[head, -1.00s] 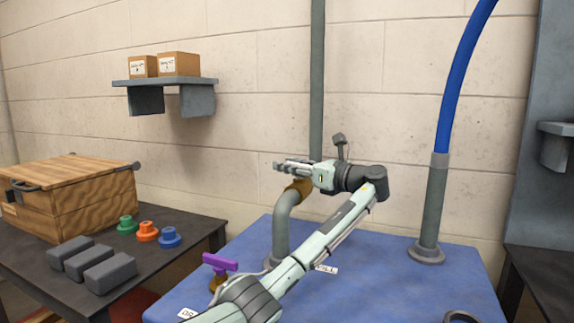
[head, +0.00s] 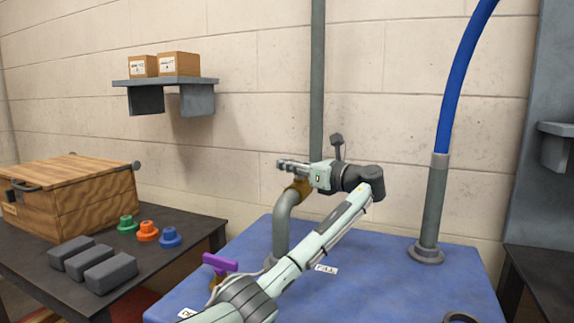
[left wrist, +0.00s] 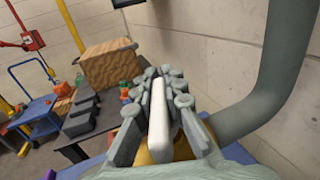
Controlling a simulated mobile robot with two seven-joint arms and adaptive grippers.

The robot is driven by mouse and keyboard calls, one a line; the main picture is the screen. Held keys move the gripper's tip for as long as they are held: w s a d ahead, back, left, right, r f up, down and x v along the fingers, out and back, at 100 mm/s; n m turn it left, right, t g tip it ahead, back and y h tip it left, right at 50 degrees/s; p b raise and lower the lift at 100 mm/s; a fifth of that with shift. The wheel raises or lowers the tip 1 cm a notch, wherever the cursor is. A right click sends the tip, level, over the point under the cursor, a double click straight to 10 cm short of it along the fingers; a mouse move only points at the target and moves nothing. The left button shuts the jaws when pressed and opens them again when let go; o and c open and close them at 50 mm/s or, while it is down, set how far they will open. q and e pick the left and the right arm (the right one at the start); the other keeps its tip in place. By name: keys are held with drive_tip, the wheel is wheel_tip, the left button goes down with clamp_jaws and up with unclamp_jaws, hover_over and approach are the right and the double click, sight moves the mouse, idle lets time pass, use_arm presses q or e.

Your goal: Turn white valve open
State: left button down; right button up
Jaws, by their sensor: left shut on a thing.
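My left gripper (head: 293,166) reaches in beside the grey vertical pipe, above the brass valve body (head: 299,189) on the bent pipe. In the left wrist view, the fingers of my left gripper (left wrist: 160,98) are shut on the white valve handle (left wrist: 159,118), a flat white bar between them. The brass valve body also shows low in that view (left wrist: 150,157). The white handle is hidden by my gripper in the head view. My right gripper is in neither view.
The grey pipe (head: 317,80) rises close behind my gripper. A purple-handled valve (head: 220,263) stands at the blue table's (head: 385,285) left. A pipe with a blue hose (head: 433,205) stands right. A dark table holds a wooden box (head: 70,195), grey blocks and coloured knobs.

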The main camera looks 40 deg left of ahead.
use_arm(q)
drive_tip(key=shift+w+r+m+t+p, duration=0.2)
drive_tip(key=shift+m+t+p, duration=0.5)
drive_tip(key=shift+t+p, duration=0.4)
drive_tip(key=shift+w+d+f+m+t+h+p, duration=0.1)
drive_tip(key=shift+w+d+m+t+h+p, duration=0.2)
drive_tip(key=shift+m+t+h, duration=1)
drive_tip(key=shift+w+d+f+m+t+h+p, duration=0.15)
drive_tip(key=shift+w+m+t+h, duration=0.2)
drive_tip(key=shift+m+t+h, duration=0.95)
drive_tip(key=shift+w+d+m+t+h+p, duration=0.1)
drive_tip(key=shift+w+d+m+t+h, duration=0.2)
drive_tip(key=shift+m+t, duration=1.1)
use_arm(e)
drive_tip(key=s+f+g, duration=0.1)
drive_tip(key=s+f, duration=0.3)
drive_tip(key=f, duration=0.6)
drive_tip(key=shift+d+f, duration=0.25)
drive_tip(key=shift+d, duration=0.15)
use_arm(q)
drive_tip(key=shift+w+n+t, duration=0.1)
drive_tip(key=shift+n+t, duration=0.3)
drive_tip(key=shift+t, duration=0.4)
drive_tip(key=c, duration=1.6)
unclamp_jaws()
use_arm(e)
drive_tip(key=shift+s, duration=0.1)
use_arm(q)
drive_tip(key=v, duration=1.2)
drive_tip(key=shift+r, duration=0.2)
